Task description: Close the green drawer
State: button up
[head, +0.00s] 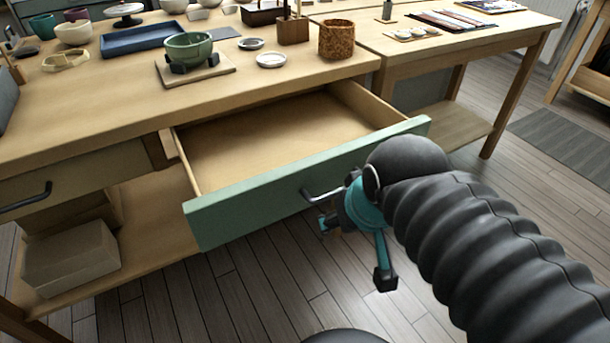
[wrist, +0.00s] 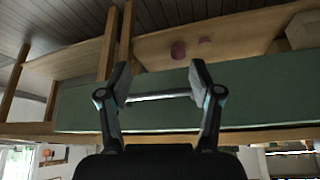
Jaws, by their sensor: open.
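The green drawer (head: 300,183) is pulled out of the wooden workbench, and its bare wooden inside shows empty. Its green front also spans the wrist view (wrist: 265,100). A metal bar handle (head: 318,196) sits on that front; in the wrist view the handle (wrist: 158,96) runs across between my two fingers. My gripper (head: 352,258) is at the handle in front of the drawer, fingers apart. In the wrist view my gripper (wrist: 158,77) is open, one finger at each side of the handle. Whether the fingers touch the handle or the front I cannot tell.
The workbench top (head: 90,100) holds a green bowl (head: 188,48) on a stand, a blue tray (head: 140,38) and a cork cup (head: 337,39). A box (head: 70,258) lies on the lower shelf at left.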

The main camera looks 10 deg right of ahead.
aim_at(250, 168)
jog(key=z, duration=2.15)
jog(key=k, duration=0.95)
jog(key=u, duration=1.4)
